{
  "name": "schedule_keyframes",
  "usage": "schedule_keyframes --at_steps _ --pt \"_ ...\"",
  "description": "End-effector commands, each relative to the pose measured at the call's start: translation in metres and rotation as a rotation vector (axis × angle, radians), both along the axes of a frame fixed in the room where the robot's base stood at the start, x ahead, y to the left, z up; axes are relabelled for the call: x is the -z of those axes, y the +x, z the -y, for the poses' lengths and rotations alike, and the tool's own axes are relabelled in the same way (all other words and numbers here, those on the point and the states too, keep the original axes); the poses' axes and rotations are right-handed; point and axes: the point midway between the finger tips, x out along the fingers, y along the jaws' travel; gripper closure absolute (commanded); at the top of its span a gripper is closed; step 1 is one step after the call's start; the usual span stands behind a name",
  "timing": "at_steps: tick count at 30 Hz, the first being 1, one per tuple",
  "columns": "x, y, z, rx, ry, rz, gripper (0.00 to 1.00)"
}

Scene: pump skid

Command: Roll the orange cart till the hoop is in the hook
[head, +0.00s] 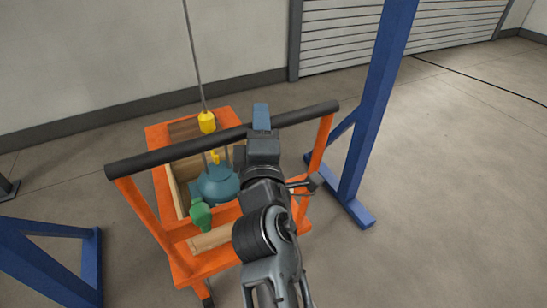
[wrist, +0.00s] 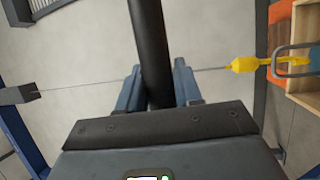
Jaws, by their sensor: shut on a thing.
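The orange cart (head: 186,262) stands on the floor with its black push bar (head: 180,152) across the top. My gripper (head: 262,118) is shut on this bar, right of its middle; in the wrist view my fingers (wrist: 158,88) lie on either side of the bar (wrist: 151,40). A teal rounded load (head: 218,186) sits in the cart. Its thin grey hoop (wrist: 274,62) rises above it. The yellow hook (head: 207,122) hangs on a cable over the cart. In the wrist view the hook (wrist: 245,64) overlaps the hoop; I cannot tell whether it passes through.
A blue post (head: 380,100) with a spread foot stands close to the cart's right. Another blue frame leg (head: 50,262) stands at lower left. A wall (head: 100,60) and shutter (head: 350,45) are behind. Open floor (head: 460,190) lies at right.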

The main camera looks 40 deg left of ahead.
Motion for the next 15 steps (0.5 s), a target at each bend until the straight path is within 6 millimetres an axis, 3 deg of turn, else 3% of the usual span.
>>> schedule_keyframes --at_steps 5,15 --pt "-0.008 0.006 -0.017 -0.004 0.011 0.012 1.0" --pt "-0.011 0.007 -0.019 -0.002 0.011 0.013 1.0"
